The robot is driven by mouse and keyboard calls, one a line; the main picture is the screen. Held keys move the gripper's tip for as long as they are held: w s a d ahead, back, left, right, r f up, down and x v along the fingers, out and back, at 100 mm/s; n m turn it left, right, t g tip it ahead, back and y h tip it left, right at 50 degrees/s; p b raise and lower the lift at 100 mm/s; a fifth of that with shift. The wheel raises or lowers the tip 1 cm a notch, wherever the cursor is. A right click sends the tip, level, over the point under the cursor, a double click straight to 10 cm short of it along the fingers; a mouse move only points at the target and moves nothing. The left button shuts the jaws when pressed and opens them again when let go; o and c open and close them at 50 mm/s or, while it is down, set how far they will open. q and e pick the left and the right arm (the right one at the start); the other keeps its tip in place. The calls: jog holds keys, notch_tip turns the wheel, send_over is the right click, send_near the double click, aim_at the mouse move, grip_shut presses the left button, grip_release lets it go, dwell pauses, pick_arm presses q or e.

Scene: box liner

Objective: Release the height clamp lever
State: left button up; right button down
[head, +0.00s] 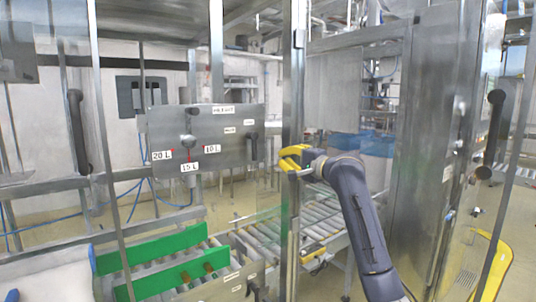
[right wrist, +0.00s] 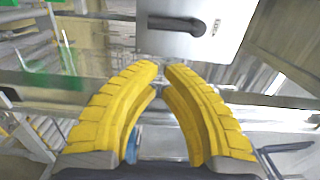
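A grey metal panel (head: 225,123) carries the labels 20 L, 15 L and 10 L around a round knob. A dark lever (head: 253,147) sits at the panel's right edge; it looks like the height clamp lever, but its label is too small to read. In the right wrist view a dark lever (right wrist: 177,24) lies across the plate, beyond the fingertips and apart from them. My right gripper (head: 284,158), with yellow fingers, is right of the panel by a metal post. In the wrist view its fingertips (right wrist: 161,68) nearly meet with nothing between. My left gripper is out of view.
The upright metal post (head: 292,100) stands between the panel and my right arm. A roller conveyor (head: 315,215) runs below, with green guide rails (head: 150,250) at the lower left. A tall metal cabinet (head: 425,150) stands on the right.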

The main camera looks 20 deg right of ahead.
aim_at(253, 147)
jog(key=shift+w, duration=0.1)
jog(key=x, duration=1)
jog(key=shift+a, duration=0.1)
dwell(0.5)
jog(key=shift+f+m, duration=0.1)
jog(key=shift+m, duration=0.2)
